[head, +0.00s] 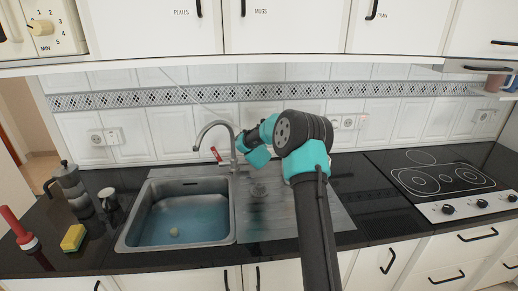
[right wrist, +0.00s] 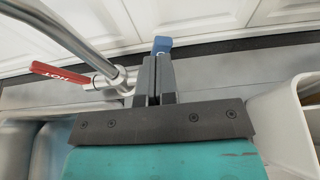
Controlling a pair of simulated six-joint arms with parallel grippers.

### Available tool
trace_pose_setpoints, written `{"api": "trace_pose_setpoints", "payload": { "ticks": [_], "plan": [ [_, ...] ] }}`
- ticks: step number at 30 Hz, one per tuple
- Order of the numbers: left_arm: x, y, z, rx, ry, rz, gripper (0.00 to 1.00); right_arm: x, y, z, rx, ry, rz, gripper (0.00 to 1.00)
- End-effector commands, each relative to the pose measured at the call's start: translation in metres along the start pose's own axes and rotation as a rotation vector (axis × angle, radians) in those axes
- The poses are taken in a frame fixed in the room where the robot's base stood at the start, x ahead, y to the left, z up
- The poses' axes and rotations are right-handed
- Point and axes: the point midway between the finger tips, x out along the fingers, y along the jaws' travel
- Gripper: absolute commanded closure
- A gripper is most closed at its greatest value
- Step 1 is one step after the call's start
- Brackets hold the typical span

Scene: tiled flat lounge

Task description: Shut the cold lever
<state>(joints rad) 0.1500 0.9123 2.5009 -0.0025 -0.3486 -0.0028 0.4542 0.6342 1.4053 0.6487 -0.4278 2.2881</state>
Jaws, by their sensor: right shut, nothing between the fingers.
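The tap (head: 233,145) stands behind the sink, and its spout arches over the basin. A red lever marked HOT (right wrist: 62,73) sticks out to the left of the tap; it also shows in the head view (head: 216,155). The blue lever (right wrist: 162,45), the cold one, shows just beyond my right gripper's tips in the right wrist view. In the head view my arm hides it. My right gripper (right wrist: 155,62) is shut and empty beside the tap; I cannot tell whether it touches the blue lever. My left gripper is not in view.
The sink (head: 180,219) holds water. A moka pot (head: 70,188), a yellow sponge (head: 73,238) and a red-handled plunger (head: 19,228) stand at the left. A hob (head: 440,180) lies at the right. The tiled wall is close behind the tap.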

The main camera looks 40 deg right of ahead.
Motion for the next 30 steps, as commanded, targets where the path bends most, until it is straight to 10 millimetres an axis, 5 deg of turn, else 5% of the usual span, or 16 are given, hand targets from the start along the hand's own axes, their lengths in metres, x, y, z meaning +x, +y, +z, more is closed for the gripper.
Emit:
{"api": "trace_pose_setpoints", "payload": {
  "ticks": [2, 18, 30],
  "plan": [
    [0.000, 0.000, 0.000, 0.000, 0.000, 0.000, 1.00, -0.011, 0.014, -0.004, -0.005, 0.002, 0.015, 1.00],
    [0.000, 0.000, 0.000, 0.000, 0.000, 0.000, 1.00, -0.088, 0.011, 0.034, -0.003, -0.001, 0.012, 1.00],
    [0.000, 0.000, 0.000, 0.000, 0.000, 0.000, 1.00, -0.101, 0.011, 0.038, -0.004, 0.001, 0.012, 1.00]
  ]
}}
